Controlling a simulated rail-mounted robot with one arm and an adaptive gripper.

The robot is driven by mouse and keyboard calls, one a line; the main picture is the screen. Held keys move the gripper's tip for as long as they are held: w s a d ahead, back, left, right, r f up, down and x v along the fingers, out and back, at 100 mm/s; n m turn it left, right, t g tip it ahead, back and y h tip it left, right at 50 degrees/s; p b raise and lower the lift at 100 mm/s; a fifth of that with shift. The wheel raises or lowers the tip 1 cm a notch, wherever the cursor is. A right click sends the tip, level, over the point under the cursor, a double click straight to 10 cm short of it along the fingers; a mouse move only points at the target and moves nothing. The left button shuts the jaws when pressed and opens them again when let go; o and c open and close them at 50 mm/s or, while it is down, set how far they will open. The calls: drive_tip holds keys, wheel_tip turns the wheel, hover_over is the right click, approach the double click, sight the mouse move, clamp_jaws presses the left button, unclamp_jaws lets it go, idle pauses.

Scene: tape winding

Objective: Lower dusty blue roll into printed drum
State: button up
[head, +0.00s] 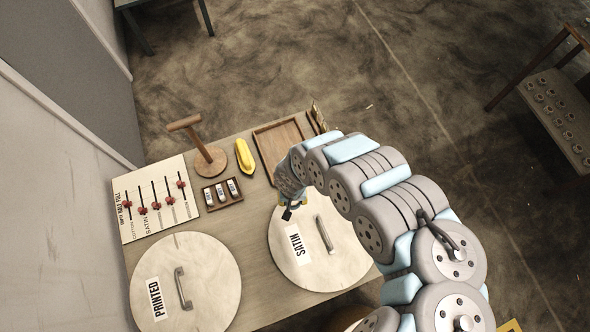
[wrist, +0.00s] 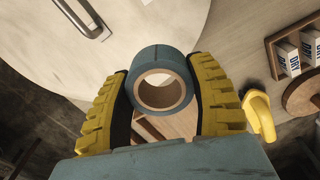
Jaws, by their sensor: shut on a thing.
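My gripper (wrist: 160,72) has its two yellow fingers shut on the dusty blue roll (wrist: 162,56), a ring of blue tape around a pale core. The roll is clear of the surfaces below it. In the head view my gripper (head: 289,208) is over the left edge of the satin drum's round lid (head: 300,264); the roll is not clearly visible there. The printed drum (head: 208,265) is at the lower left of the head view, with a round pale lid, a metal handle and a PRINTED label. Its inside is hidden.
On the bench are a wooden tray (head: 283,137), a yellow object (head: 244,155), a small box of labelled items (head: 222,194), a wooden stand (head: 207,160) and a board with several red sliders (head: 130,228). A wall borders the left side.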

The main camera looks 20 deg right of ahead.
drive_tip(key=s+a+f+p, duration=0.2)
drive_tip(key=s+a, duration=2.3)
drive_tip(key=s, duration=0.1)
drive_tip(key=s+a+f+p, duration=0.2)
drive_tip(key=s+a+f, duration=0.1)
drive_tip(key=s+a, duration=2.2)
drive_tip(key=shift+s+a, duration=0.15)
drive_tip(key=shift+s, duration=0.35)
idle(1.8)
